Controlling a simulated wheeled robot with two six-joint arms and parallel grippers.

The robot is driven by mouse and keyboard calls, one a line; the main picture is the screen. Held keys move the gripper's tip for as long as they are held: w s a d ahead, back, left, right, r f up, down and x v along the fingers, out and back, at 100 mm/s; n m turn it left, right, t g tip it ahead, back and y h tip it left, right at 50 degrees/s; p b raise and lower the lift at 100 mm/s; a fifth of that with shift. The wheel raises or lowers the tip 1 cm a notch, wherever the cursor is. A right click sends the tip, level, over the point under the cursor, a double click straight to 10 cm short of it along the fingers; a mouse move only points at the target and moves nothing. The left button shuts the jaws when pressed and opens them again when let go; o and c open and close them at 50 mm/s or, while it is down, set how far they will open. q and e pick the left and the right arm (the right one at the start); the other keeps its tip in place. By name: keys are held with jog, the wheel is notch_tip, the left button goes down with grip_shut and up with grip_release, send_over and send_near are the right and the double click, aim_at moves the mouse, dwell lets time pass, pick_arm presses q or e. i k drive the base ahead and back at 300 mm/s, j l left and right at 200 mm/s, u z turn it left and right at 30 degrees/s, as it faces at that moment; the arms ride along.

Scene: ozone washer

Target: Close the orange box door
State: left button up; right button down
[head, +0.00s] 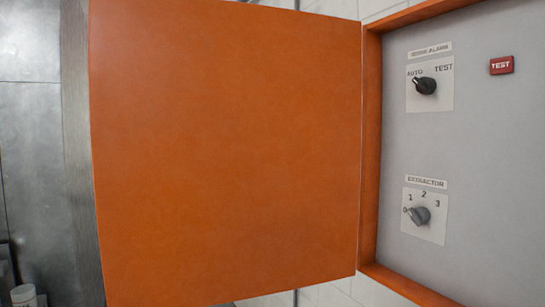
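The orange box door (225,150) stands wide open in the head view and fills the left and middle of the picture. Its right edge meets the orange frame of the box (370,140), which is cut off at the right. Neither of my grippers is in view.
A grey metal surface (35,130) stands at the left, beside the door's outer edge. A white tiled wall (335,292) shows behind and below the door.

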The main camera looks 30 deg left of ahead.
aim_at(226, 141)
jog(key=j+z, duration=0.3)
jog(key=j, duration=0.3)
jog(key=j+z, duration=0.25)
jog(key=j, duration=0.35)
jog(key=j+z, duration=0.3)
jog(key=j, duration=0.3)
jog(key=k+j+z, duration=0.3)
jog(key=j, duration=0.3)
jog(key=j+z, duration=0.25)
jog(key=j, duration=0.5)
jog(key=j+z, duration=0.3)
jog(key=j, duration=0.45)
